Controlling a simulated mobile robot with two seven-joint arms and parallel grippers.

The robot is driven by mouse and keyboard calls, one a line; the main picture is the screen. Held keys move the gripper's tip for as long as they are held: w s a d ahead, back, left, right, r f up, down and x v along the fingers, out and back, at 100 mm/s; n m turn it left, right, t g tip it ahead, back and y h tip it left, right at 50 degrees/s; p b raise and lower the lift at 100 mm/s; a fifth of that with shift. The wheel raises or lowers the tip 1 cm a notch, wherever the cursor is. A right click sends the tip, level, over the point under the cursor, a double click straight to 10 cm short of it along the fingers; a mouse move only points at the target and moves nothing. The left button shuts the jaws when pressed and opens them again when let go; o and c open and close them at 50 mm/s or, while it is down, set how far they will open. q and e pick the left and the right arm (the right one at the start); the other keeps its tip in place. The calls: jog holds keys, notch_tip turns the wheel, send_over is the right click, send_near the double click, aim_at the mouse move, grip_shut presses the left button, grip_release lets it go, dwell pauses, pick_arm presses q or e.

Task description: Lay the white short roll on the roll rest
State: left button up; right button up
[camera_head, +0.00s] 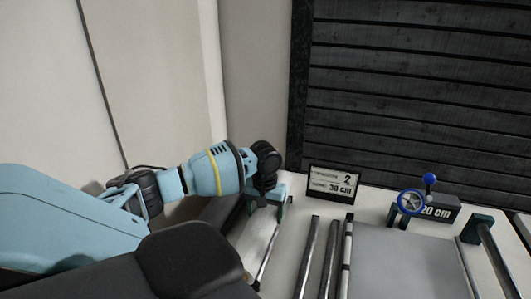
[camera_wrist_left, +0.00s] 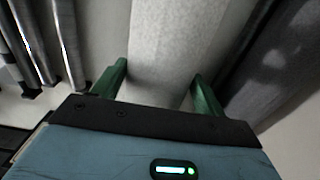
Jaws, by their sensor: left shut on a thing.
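My left gripper (camera_head: 267,206) points down at the left end of the white table. In the left wrist view its two green fingers (camera_wrist_left: 158,88) are shut on a pale, whitish roll (camera_wrist_left: 165,50), one finger on each side. The roll runs away from the gripper toward the top of that view. In the head view a pale strip below the fingers (camera_head: 259,238) looks like this roll, partly hidden by my arm. I cannot tell for sure which part is the roll rest. My right gripper is not in view.
Metal bars (camera_head: 306,257) lie right of the gripper, beside a flat grey panel (camera_head: 405,265). A "30 cm" sign (camera_head: 333,185) stands behind them. A blue handwheel (camera_head: 411,202) and a "20 cm" block (camera_head: 438,212) are farther right, near a green bracket (camera_head: 481,226). A dark slatted wall closes the back.

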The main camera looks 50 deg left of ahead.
pick_arm(q)
jog(key=shift+f, duration=0.4)
jog(key=o, duration=1.4)
jog(key=shift+f, duration=0.1)
jog(key=shift+r, duration=4)
